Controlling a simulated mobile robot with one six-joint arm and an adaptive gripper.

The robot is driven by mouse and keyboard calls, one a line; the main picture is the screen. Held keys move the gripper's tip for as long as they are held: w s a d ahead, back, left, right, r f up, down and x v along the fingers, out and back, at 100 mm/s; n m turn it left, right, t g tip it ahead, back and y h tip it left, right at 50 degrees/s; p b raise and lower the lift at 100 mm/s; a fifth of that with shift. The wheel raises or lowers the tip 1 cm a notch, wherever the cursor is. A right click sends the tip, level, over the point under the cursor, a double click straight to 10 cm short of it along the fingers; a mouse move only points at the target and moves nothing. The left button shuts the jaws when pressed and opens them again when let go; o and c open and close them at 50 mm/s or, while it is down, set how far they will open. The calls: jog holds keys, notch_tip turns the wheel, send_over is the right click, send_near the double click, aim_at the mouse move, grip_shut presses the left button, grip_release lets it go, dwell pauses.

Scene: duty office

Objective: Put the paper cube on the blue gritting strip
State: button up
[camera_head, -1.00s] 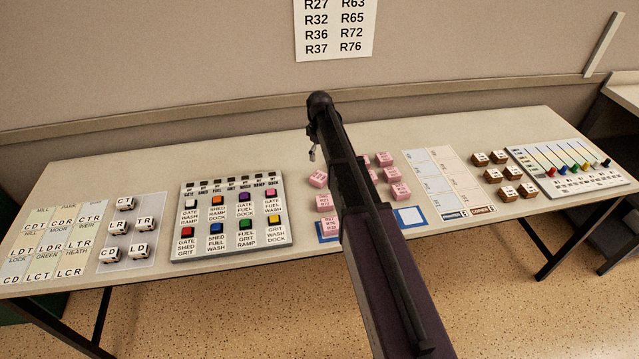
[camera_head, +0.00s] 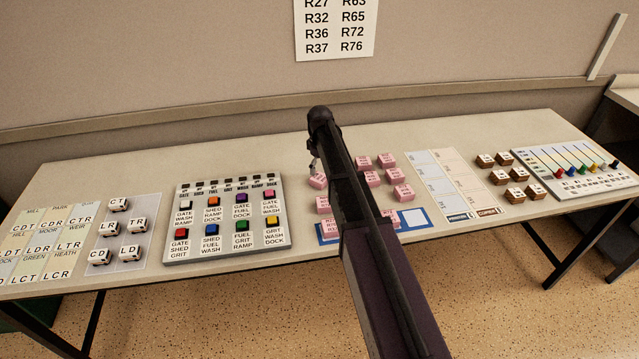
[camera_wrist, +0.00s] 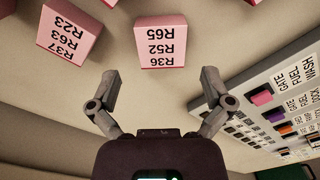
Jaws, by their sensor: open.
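Several pink cubes printed with R-codes stand on the table in the head view; I cannot tell which one the task calls the paper cube. One pink cube (camera_head: 317,181) is beside my gripper (camera_head: 314,166), which is mostly hidden behind my arm. In the wrist view my gripper (camera_wrist: 158,82) is open and empty. A pink cube reading R65, R52, R36 (camera_wrist: 160,44) lies just beyond the gap between its fingers, apart from them. A blue-bordered strip (camera_head: 431,218) with a white square lies at the table's front, partly hidden by my arm and cubes.
Another pink cube (camera_wrist: 68,34) is close on the left in the wrist view. A grey button panel (camera_head: 226,251) stands left of the pink cubes. White lettered cubes (camera_head: 119,204) are farther left. A pale chart (camera_head: 440,175), brown cubes (camera_head: 486,160) and a coloured slider board (camera_head: 580,172) are right.

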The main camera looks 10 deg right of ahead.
aim_at(319, 177)
jog(key=shift+f, duration=0.1)
jog(key=shift+a+f+b, duration=0.1)
jog(key=shift+f+b, duration=2.4)
jog(key=shift+b, duration=0.1)
jog(key=c, duration=1.1)
jog(key=shift+c, duration=0.3)
jog(key=shift+r, duration=0.25)
notch_tip(319, 177, up, 4)
jog(key=p, duration=0.4)
jog(key=shift+f, duration=0.15)
jog(key=s, duration=0.5)
jog(key=s+a, duration=0.1)
jog(key=s, duration=0.4)
jog(key=s+p, duration=0.1)
jog(key=s, duration=0.5)
jog(key=shift+a+r, duration=0.35)
jog(key=shift+r, duration=0.05)
